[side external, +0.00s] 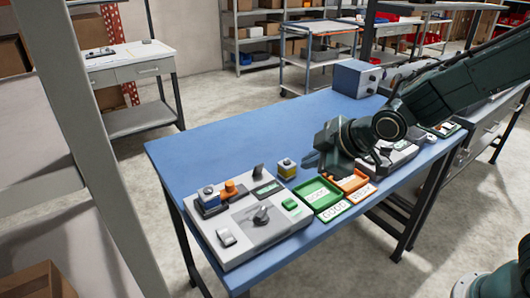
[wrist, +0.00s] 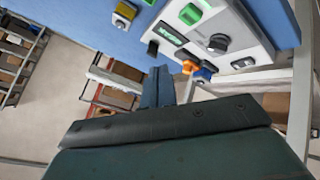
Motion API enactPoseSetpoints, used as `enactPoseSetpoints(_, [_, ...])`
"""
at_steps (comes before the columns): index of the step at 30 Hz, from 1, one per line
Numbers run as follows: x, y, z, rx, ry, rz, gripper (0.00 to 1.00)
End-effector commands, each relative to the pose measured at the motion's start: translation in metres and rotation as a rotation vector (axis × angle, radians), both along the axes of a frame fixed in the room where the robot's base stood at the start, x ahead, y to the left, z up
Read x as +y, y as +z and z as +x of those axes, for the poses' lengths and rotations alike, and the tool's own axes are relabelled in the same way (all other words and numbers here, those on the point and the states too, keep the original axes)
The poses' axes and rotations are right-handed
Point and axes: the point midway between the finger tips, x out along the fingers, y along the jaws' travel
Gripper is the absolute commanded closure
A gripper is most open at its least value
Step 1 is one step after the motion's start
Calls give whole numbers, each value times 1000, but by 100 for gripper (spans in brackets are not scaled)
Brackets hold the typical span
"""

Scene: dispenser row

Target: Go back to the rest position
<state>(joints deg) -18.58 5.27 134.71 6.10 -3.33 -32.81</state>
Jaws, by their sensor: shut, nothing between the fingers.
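A grey dispenser panel (side external: 232,248) lies on the near left of the table, apart from my gripper. It has a dark knob, a green button, a small display and blue and orange parts. The panel also shows at the top right of the wrist view (wrist: 262,48).
A small yellow and dark block (side external: 287,168) stands beside the panel. A green tray (side external: 320,194) and an orange tray (side external: 360,180) lie right of it. Another device (side external: 402,156) is partly hidden by my arm. A blue-grey box (side external: 350,79) stands at the back. The table's far left is clear.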

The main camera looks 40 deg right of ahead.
Motion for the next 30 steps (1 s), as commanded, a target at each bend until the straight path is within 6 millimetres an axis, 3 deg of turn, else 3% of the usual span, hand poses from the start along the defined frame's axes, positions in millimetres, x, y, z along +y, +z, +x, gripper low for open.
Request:
enactPoseSetpoints(6, [-31, 32, -33, 59, -142, 85, 100])
enactPoseSetpoints(15, [-68, 64, -93, 145, -342, 200, 100])
enactPoseSetpoints(30, [-104, 87, -204, 267, -655, 357, 100])
